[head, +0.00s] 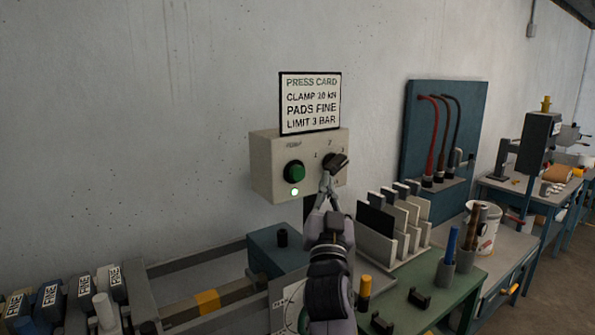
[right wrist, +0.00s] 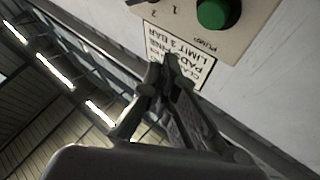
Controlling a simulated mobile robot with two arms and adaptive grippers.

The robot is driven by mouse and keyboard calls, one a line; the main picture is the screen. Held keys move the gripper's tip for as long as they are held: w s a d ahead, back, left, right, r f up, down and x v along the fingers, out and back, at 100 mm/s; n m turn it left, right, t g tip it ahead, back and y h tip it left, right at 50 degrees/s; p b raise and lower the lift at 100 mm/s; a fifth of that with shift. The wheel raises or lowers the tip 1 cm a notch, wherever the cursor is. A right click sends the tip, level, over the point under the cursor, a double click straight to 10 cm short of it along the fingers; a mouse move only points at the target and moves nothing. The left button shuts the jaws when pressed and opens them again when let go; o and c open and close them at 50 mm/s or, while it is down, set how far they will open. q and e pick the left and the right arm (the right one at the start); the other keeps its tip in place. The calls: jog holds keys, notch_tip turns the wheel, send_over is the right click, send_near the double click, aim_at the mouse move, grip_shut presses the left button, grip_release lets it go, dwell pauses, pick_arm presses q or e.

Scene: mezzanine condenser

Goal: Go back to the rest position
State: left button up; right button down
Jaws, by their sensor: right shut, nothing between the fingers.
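My right gripper (head: 326,186) reaches up from below, in front of the right part of a beige control box (head: 268,170) on the wall. Its fingers are shut and empty, just below a dark knob (head: 336,160) in the head view; I cannot tell whether they touch it. In the right wrist view the shut fingertips (right wrist: 171,70) overlap the press card (right wrist: 196,68), with the box's panel (right wrist: 172,14) beyond. The box has a green button (head: 294,172) and a lit lamp (head: 295,192) below it. My left gripper is not in view.
The press card (head: 310,103) stands above the box. A blue hose board (head: 445,110) stands to the right. Blocks labelled FINE (head: 80,292) lie lower left.

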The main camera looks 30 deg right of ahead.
dwell(0.4)
jog(key=s+a+f+n+g+y, duration=0.2)
jog(key=s+f+g+y, duration=0.1)
jog(key=f, duration=0.7)
jog(key=s+a+f+n+g+y, duration=0.2)
jog(key=s+a+f+y, duration=0.1)
jog(key=f, duration=0.8)
jog(key=s+a+f+n+g+y, duration=0.2)
jog(key=s+f+g, duration=0.1)
jog(key=f, duration=0.7)
jog(key=s+a+f+n+g+y, duration=0.2)
jog(key=s+a+f+g, duration=0.1)
jog(key=s+f, duration=0.3)
jog(key=s+a+f+n+g+y, duration=0.1)
jog(key=s+a+f+g, duration=0.15)
jog(key=s, duration=0.65)
jog(key=s+a+f+n+g+y, duration=0.2)
jog(key=s+a+f+g, duration=0.15)
jog(key=s+f, duration=0.3)
notch_tip(320, 180, down, 26)
jog(key=s+b, duration=0.1)
jog(key=s, duration=0.1)
jog(key=s+d+f+g+b, duration=0.1)
jog(key=s+d+f, duration=0.1)
jog(key=s+f, duration=1.4)
jog(key=shift+f+n+g, duration=0.3)
jog(key=shift+f+g, duration=0.1)
jog(key=shift+f, duration=0.45)
